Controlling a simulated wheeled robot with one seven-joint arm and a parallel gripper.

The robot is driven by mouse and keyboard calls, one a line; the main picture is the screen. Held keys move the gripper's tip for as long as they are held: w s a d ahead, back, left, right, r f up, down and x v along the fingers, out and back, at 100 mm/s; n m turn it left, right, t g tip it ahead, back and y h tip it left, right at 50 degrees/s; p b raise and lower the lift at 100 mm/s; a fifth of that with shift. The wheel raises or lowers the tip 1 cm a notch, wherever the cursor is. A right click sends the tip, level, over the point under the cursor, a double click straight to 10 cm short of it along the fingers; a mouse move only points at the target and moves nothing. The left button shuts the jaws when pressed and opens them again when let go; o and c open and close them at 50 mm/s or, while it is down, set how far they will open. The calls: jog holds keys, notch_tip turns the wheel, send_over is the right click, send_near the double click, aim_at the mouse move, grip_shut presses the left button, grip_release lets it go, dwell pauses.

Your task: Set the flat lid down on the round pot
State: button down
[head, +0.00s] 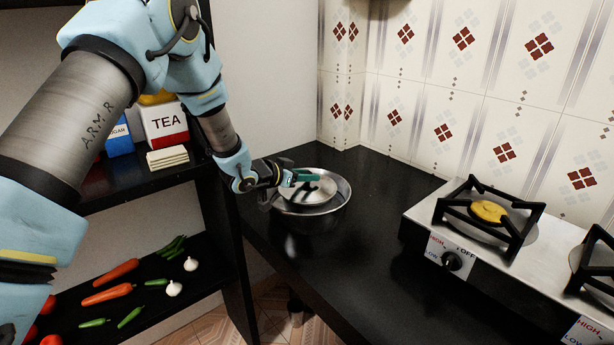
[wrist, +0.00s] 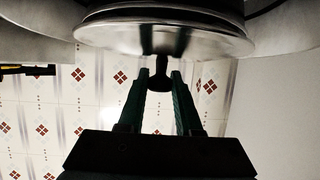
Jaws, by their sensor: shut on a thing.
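The round pot (head: 341,204) is a shiny metal bowl shape on the black counter, left of the stove. The flat lid (head: 318,193) is a silver disc over the pot's mouth, with part of the pot's inner wall showing beyond its right edge. My gripper (head: 304,178) reaches in from the left and is shut on the lid's dark knob. In the wrist view, the green fingers (wrist: 161,82) are on either side of the knob, with the lid (wrist: 165,38) beyond them. I cannot tell whether the lid touches the pot or hangs just above it.
A gas stove (head: 423,213) stands at the right on the counter (head: 375,175). A tiled wall (head: 440,95) is behind. A dark shelf (head: 215,262) at the left holds vegetables and a tea box (head: 163,124). The counter between pot and stove is clear.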

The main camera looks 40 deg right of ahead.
jog(key=shift+f, duration=0.3)
jog(key=c, duration=0.5)
grip_release()
jog(key=b+v, duration=0.3)
jog(key=v, duration=0.7)
jog(key=shift+s+a+r, duration=0.1)
jog(key=shift+a+r, duration=0.05)
jog(key=shift+a, duration=0.25)
